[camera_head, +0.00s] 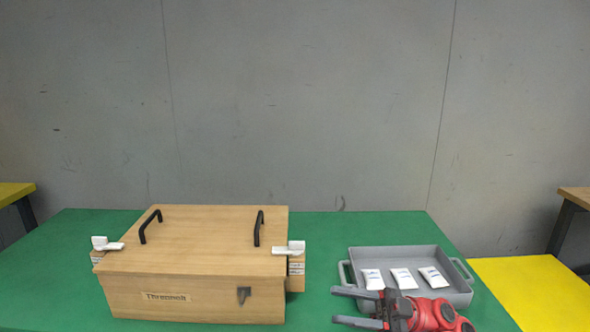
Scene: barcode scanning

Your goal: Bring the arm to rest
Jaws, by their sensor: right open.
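My right gripper (345,306) is at the lower right, in front of the grey tray. Its two dark fingers point left, are spread apart and hold nothing. Its red and black wrist (430,314) overlaps the tray's front edge in the picture; I cannot tell whether it touches. My left gripper is not in view.
A grey tray (400,256) holds several white packets (402,278). A closed wooden box (200,238) with black handles stands at left on the green table (340,230). White scanners (289,248) sit at its sides. Green table is clear between box and tray.

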